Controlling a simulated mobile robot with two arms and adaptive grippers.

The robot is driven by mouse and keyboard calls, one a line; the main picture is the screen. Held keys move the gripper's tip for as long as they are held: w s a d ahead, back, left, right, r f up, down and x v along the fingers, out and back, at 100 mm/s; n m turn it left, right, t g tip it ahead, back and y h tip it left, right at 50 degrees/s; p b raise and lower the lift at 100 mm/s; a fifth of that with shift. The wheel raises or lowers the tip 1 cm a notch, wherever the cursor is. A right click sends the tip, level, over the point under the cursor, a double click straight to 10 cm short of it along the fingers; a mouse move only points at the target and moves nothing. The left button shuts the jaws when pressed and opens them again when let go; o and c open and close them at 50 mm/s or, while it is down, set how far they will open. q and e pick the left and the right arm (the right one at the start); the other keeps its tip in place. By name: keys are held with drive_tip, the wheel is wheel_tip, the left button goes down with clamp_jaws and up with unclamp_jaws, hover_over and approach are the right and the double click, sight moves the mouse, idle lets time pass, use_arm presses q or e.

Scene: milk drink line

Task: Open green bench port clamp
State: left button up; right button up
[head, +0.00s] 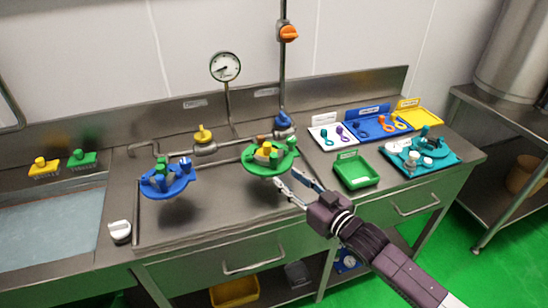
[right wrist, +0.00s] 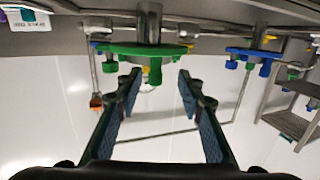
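The green bench port (head: 256,167) is a round green plate with yellow, orange and green fittings on top, standing on the steel bench. Which of its fittings is the clamp I cannot tell. My right gripper (head: 284,180) is open and empty, just right of and in front of the green port, with its fingers pointing at it. In the right wrist view, which looks upside down, the green port (right wrist: 125,50) lies beyond and between the open fingertips (right wrist: 158,82), apart from them. My left gripper is not in view.
A blue port (head: 168,188) stands to the left. A green tray (head: 355,172), a blue tray (head: 376,125) and a teal tray (head: 445,158) sit to the right. A yellow valve (head: 203,134) and pipes run behind.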

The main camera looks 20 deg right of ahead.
sight(277, 160)
drive_tip(key=shift+t+y, duration=0.3)
drive_tip(key=shift+t, duration=0.1)
drive_tip(key=shift+w+a+r+p, duration=0.2)
drive_tip(key=shift+w+a+r, duration=0.15)
drive_tip(key=shift+w, duration=1.05)
drive_tip(key=shift+w+a+r+p, duration=0.25)
drive_tip(key=shift+w+a+r, duration=0.1)
drive_tip(key=shift+w, duration=1)
drive_tip(key=shift+w+a+r+p, duration=0.2)
drive_tip(key=shift+w+a+r, duration=0.15)
drive_tip(key=shift+w, duration=1.05)
clamp_jaws()
